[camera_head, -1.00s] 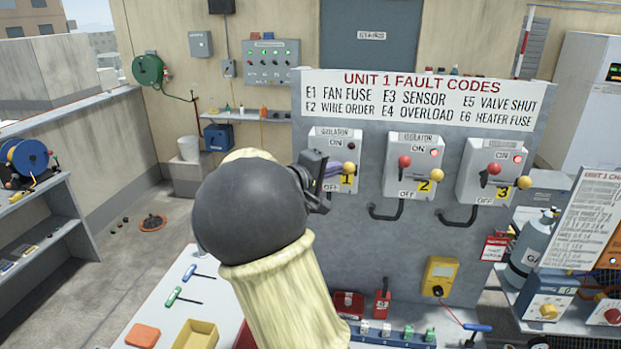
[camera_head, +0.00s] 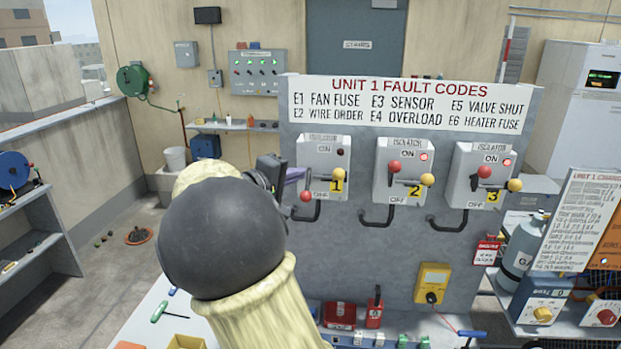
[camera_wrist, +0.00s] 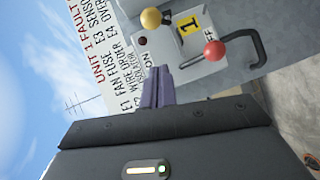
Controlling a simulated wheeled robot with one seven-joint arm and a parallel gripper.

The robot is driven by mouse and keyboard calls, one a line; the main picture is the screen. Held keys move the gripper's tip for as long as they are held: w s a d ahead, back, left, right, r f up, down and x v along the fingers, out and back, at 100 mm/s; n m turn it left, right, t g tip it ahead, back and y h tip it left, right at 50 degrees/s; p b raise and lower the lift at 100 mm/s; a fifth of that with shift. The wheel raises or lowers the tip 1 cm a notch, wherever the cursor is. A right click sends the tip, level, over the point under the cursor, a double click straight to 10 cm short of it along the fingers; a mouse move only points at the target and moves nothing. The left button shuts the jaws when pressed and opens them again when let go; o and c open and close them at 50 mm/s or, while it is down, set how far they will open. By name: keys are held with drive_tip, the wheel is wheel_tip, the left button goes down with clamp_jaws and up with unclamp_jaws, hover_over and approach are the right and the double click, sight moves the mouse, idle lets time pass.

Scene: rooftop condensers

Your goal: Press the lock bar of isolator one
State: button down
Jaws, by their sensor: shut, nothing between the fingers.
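Isolator one (camera_head: 324,158) is a pale grey box on the grey panel, with a yellow number 1 label. Its red ball knob (camera_head: 306,196) sits low, beside the OFF mark. Its yellow ball knob (camera_head: 338,173) is at the right side, and its lamp is dark. In the wrist view the box is rotated, with the red knob (camera_wrist: 214,50) and yellow knob (camera_wrist: 150,17) in plain sight. My gripper (camera_head: 298,173) is shut and empty, just left of isolator one. Its purple fingers (camera_wrist: 158,88) point toward the box, apart from both knobs. I cannot tell which part is the lock bar.
Isolator two (camera_head: 402,170) and isolator three (camera_head: 480,175) stand to the right, red knobs up and lamps lit red. Dark bent bars show below the boxes. A fault code sign (camera_head: 410,105) spans the panel top. A yellow meter (camera_head: 432,283) hangs below.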

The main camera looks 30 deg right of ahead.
drive_tip(key=b+v, duration=0.2)
drive_tip(key=v, duration=0.5)
drive_tip(key=shift+s, duration=0.4)
drive_tip(key=shift+w, duration=0.1)
drive_tip(key=s+f+n+g+y, duration=0.1)
drive_tip(key=s+f+y, duration=0.2)
drive_tip(key=f, duration=0.5)
drive_tip(key=s+f+g+y, duration=0.1)
drive_tip(key=s+f+y, duration=0.3)
drive_tip(key=f, duration=0.4)
drive_tip(key=s+a+f+m+y, duration=0.3)
drive_tip(key=s+a+f+y, duration=0.5)
drive_tip(key=s+a+f, duration=0.4)
drive_tip(key=shift+s+f+y, duration=0.3)
drive_tip(key=shift+s+f, duration=0.05)
drive_tip(key=shift+f, duration=0.05)
